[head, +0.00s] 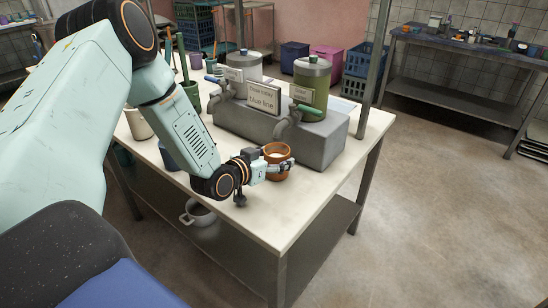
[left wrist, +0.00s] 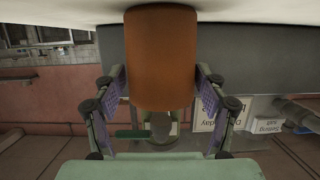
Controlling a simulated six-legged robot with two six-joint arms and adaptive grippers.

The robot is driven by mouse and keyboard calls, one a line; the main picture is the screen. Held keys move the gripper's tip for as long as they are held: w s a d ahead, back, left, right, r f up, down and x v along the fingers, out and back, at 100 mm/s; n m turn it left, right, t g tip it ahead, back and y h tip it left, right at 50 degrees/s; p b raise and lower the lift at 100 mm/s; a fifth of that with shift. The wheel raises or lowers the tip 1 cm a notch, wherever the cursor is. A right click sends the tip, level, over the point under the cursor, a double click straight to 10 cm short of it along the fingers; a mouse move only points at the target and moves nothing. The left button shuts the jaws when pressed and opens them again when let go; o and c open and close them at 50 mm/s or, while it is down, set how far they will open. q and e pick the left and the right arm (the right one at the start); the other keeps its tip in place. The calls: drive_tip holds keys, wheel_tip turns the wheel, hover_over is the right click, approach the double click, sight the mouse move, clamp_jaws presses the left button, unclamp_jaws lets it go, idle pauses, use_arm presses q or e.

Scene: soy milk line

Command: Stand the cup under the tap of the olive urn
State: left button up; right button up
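The cup (head: 269,150) is brown-orange and upright, at the table's front edge side, before the grey block. It fills the middle of the upside-down left wrist view (left wrist: 161,60). My left gripper (head: 279,167) has a finger on each side of the cup, the tips against its wall. Whether its base touches the table is unclear. The olive urn (head: 312,82) stands on the block, its grey tap (head: 283,127) bending down in front. The cup is just below and in front of this tap in the head view. My right gripper is not in view.
A table post (head: 376,70) rises at the right. The tabletop (head: 270,225) is bare in front.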

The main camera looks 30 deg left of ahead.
use_arm(q)
drive_tip(key=shift+o, duration=0.7)
drive_tip(key=shift+s, duration=0.1)
drive_tip(key=shift+r, duration=0.1)
drive_tip(key=shift+r, duration=0.2)
drive_tip(key=p+v, duration=0.7)
drive_tip(key=v, duration=0.5)
